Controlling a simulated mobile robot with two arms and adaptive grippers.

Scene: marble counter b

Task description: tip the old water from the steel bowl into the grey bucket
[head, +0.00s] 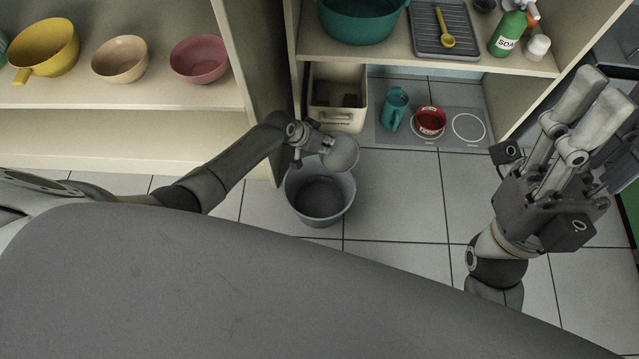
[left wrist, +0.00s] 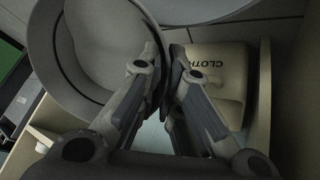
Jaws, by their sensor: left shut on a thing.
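The steel bowl (head: 344,154) is held above the back rim of the grey bucket (head: 320,217), which stands on the tiled floor. My left gripper (head: 328,146) is shut on the bowl's rim. The left wrist view shows the bowl (left wrist: 95,45) at upper left, its rim between the fingers (left wrist: 160,90). The bowl looks tilted, but I cannot tell how far. No water can be made out in the bowl or bucket. My right gripper (head: 604,88) is raised at the right, empty, its fingers apart.
A cream bin (head: 338,116), marked CLOTH in the left wrist view (left wrist: 222,85), stands behind the bucket. A teal jug (head: 394,108) and red bowl (head: 431,121) stand on a grey mat (head: 400,135). Shelves (head: 200,97) flank the left. Floor right of the bucket is clear.

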